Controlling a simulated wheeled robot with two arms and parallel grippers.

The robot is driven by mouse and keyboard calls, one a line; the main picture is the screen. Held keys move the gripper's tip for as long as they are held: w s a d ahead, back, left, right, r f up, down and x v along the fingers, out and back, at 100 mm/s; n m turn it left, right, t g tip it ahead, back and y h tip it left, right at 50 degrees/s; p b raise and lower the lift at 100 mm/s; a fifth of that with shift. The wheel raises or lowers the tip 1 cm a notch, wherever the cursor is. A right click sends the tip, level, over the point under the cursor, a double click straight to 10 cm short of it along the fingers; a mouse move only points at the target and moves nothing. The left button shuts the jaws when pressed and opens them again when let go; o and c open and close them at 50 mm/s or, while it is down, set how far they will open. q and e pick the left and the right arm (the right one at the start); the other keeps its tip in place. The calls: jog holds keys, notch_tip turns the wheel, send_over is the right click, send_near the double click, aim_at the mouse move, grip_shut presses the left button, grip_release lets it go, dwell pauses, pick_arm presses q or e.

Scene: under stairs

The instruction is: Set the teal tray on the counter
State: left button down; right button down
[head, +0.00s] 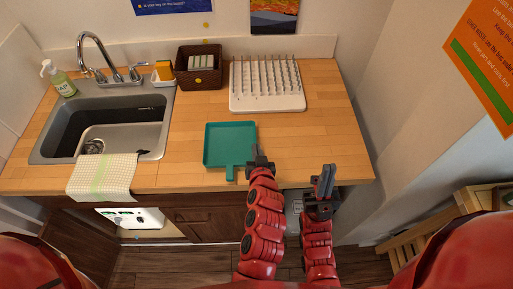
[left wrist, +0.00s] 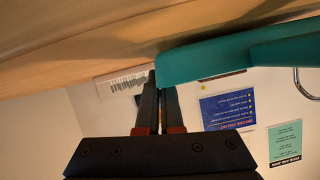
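The teal tray (head: 230,145) lies flat on the wooden counter (head: 190,135) near its front edge. Its short handle points to the front edge. My left gripper (head: 257,152) is just right of the tray's front right corner, close to it. In the left wrist view its fingers (left wrist: 160,82) look shut with nothing between them, and the tray (left wrist: 240,52) shows beside them. I cannot tell whether they touch the tray. My right gripper (head: 328,178) is in front of the counter's edge, to the right, and looks shut and empty.
A white drying rack (head: 266,104) stands behind the tray. A dark basket (head: 199,79) and a sponge holder (head: 164,78) are at the back. The sink (head: 48,145) with a draped cloth (head: 103,174) is on the left. The counter's right part is clear.

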pick_arm(q)
jog(key=shift+f, duration=0.2)
jog(key=shift+f+b, duration=0.2)
jog(key=shift+b, duration=0.1)
jog(key=c, duration=1.1)
grip_release()
jog(key=shift+r, duration=0.1)
jog(key=shift+r+p, duration=0.25)
jog(key=shift+p, duration=0.2)
jog(key=shift+b+v, duration=1.7)
jog(key=shift+v, duration=4.3)
jog(key=shift+f, duration=0.15)
